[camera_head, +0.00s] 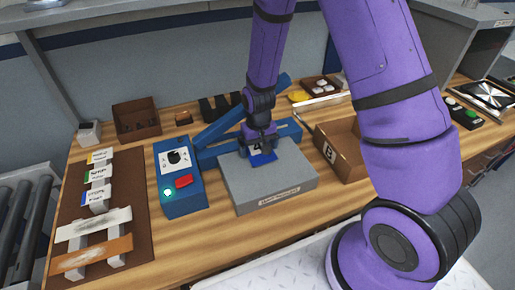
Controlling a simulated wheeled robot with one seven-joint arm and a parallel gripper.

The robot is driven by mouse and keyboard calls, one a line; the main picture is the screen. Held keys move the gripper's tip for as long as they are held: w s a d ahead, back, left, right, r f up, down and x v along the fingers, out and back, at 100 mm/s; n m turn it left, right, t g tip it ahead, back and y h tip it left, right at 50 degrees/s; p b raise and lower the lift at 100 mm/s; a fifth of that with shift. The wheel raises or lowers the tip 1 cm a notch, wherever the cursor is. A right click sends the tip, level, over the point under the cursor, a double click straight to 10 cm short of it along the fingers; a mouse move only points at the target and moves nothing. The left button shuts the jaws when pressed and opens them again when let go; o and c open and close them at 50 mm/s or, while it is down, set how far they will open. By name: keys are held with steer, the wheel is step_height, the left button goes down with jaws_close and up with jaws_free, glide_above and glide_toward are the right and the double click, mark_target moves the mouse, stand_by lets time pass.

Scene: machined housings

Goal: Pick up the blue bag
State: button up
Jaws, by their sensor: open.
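A small blue item with a white patch, which looks like the blue bag (264,159), lies on top of a grey block (290,186) in the middle of the bench. My gripper (260,143) points down just above it and hides its back part. The fingers are small and dark in this view. The gripper is open, and I cannot tell whether its fingers touch the bag or stand around it.
A blue box (180,203) with a red switch stands left of the grey block. Blue bars (218,127) lie behind it. A cardboard bin marked B (346,163) stands to the right. A brown rack (73,192) and an open brown box (137,108) are at left.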

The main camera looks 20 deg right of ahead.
steer(key=c, duration=0.8)
steer(key=shift+r, duration=0.1)
steer(key=shift+c, duration=0.2)
